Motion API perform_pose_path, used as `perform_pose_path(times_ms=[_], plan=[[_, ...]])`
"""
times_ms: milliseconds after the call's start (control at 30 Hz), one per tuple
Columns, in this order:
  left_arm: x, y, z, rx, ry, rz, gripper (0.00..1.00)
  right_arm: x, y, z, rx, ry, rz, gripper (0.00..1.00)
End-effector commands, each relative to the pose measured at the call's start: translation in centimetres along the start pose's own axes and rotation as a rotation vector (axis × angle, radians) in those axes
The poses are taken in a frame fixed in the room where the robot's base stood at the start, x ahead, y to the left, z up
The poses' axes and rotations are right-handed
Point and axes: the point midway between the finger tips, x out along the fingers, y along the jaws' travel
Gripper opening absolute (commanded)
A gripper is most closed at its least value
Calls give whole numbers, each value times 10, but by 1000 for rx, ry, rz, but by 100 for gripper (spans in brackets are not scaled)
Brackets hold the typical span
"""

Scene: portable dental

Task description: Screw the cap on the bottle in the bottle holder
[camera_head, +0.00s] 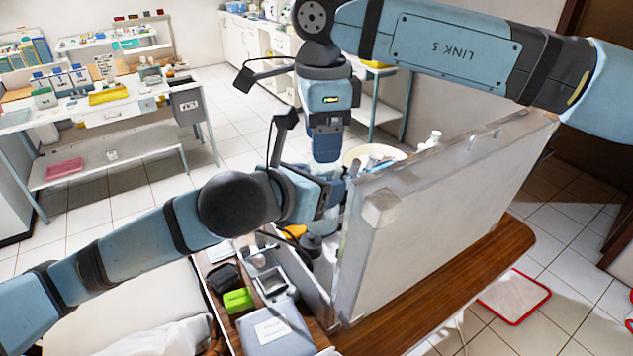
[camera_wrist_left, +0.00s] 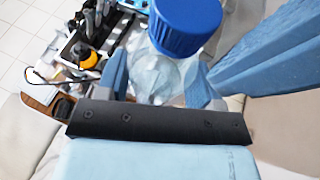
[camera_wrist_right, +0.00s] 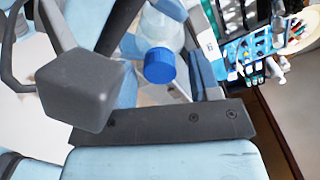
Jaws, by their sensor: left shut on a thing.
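A clear bottle (camera_wrist_left: 160,72) with a ribbed blue cap (camera_wrist_left: 186,26) on its top end stands between my left gripper's fingers (camera_wrist_left: 158,82); I cannot tell how tightly the cap sits. In the right wrist view the bottle (camera_wrist_right: 160,25) and cap (camera_wrist_right: 160,65) show between and beyond my right gripper's fingers (camera_wrist_right: 168,82), which are apart with room beside the cap. In the head view my right gripper (camera_head: 326,148) points down just above my left gripper (camera_head: 338,190), and the bottle is hidden there. I cannot make out the bottle holder.
A large grey upright case panel (camera_head: 430,220) stands right of the grippers on a wooden table (camera_head: 450,300). Below are a green box (camera_head: 238,300) and a grey device (camera_head: 275,330). A plate (camera_head: 372,156) and a white bottle (camera_head: 432,139) lie behind the panel.

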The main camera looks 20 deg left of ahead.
Motion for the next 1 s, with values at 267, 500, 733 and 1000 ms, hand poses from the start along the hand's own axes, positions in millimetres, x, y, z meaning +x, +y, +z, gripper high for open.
perform_pose_path(times_ms=[267,500,733,1000], plan=[[0,0,0,0,-1,0,0,-10,0,0,0,0,-1,57],[0,0,0,0,-1,0,0,-41,0,0,1,0,-2,57],[0,0,0,0,-1,0,0,-45,0,0,0,0,0,57],[0,0,0,0,-1,0,0,-45,0,0,0,0,0,86]])
